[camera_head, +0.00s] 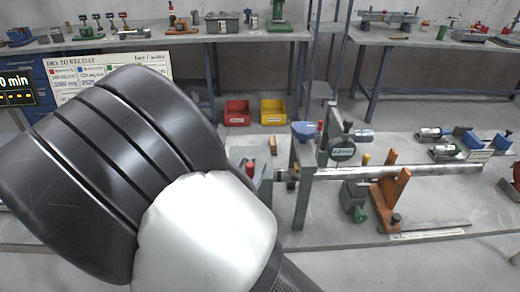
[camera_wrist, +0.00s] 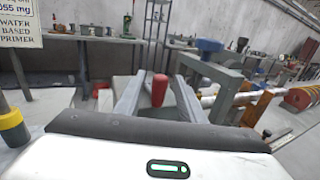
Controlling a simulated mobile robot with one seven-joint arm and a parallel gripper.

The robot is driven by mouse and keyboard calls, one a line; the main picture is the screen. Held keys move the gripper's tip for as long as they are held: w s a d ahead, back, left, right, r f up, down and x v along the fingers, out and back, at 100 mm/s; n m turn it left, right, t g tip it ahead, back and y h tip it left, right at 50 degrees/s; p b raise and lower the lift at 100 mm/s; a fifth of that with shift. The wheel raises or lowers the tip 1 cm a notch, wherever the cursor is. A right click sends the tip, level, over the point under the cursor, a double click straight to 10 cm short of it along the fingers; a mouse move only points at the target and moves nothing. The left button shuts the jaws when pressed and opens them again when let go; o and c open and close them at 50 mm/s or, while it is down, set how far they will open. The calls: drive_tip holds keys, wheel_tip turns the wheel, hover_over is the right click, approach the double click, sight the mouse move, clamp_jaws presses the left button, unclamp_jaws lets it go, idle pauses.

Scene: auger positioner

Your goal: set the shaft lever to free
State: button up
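A red cylindrical knob (camera_wrist: 159,89), which looks like the grip of the shaft lever, stands upright between my fingers in the wrist view. My gripper (camera_wrist: 160,92) is open, with one pale grey finger on each side of the knob and a gap visible on both sides. In the head view a red knob (camera_head: 250,168) shows just right of my arm, beside the near end of the long steel shaft (camera_head: 420,172). My arm hides most of my gripper there. I cannot read any lever position marking.
A grey frame (camera_head: 303,190) and an orange-brown bracket (camera_head: 391,197) stand along the shaft. A blue-topped part (camera_wrist: 209,46) is right of my fingers in the wrist view. Red (camera_head: 237,112) and yellow (camera_head: 273,111) bins lie behind. A yellow-banded object (camera_wrist: 12,122) is at far left.

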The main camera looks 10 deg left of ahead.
drive_tip(key=w, duration=0.3)
drive_tip(key=w+d, duration=0.1)
drive_tip(key=w, duration=0.1)
drive_tip(key=shift+a, duration=0.1)
drive_tip(key=shift+s, duration=0.1)
clamp_jaws()
